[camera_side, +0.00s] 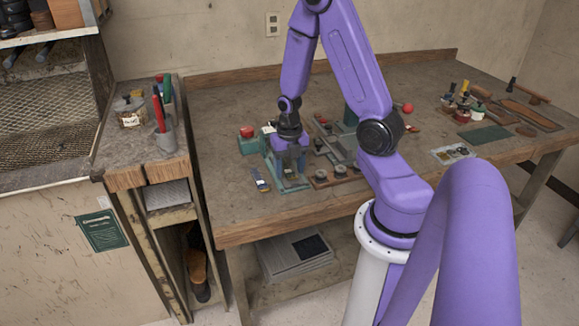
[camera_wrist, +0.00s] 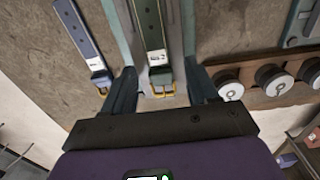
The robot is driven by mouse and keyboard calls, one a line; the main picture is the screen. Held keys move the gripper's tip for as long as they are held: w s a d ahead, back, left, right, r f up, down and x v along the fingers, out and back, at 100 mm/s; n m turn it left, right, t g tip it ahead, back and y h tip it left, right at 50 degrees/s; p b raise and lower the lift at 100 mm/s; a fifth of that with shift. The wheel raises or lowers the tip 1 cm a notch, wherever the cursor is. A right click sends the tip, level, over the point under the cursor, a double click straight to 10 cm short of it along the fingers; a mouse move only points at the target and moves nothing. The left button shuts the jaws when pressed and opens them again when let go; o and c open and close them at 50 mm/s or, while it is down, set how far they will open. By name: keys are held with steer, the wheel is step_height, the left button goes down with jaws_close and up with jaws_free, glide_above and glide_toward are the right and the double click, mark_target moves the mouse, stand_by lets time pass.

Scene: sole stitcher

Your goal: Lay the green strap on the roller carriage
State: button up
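The green strap (camera_wrist: 151,25), with a white label and a brass buckle, lies lengthwise on a grey channel with teal sides (camera_wrist: 127,30) in the wrist view. My gripper (camera_wrist: 162,90) is open, one finger on each side of the strap's buckle end, with clear gaps to both. In the side view my gripper (camera_side: 291,160) points down over the teal-sided channel (camera_side: 292,186) and mostly hides the strap. I cannot tell for certain which part is the roller carriage; a grey metal piece (camera_side: 341,149) stands to the right, partly behind my arm.
A blue strap (camera_wrist: 82,32) lies left of the channel. A wooden block with round metal spools (camera_wrist: 270,78) is close on the right. A teal box with a red button (camera_side: 247,140) stands behind left. The bench's front left (camera_side: 222,190) is clear.

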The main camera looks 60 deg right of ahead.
mark_target(289, 171)
step_height(289, 171, up, 12)
steer(key=s+a+r+m, duration=0.1)
steer(key=s+a+m, duration=0.15)
steer(key=a, duration=0.45)
steer(key=s+a+r+m, duration=0.2)
steer(key=a+m, duration=0.2)
steer(key=a, duration=0.4)
steer(key=s+a+r+m, duration=0.1)
steer(key=s+a+m, duration=0.6)
steer(key=s, duration=0.3)
steer(key=shift+s+m, duration=0.35)
steer(key=shift+m, duration=0.1)
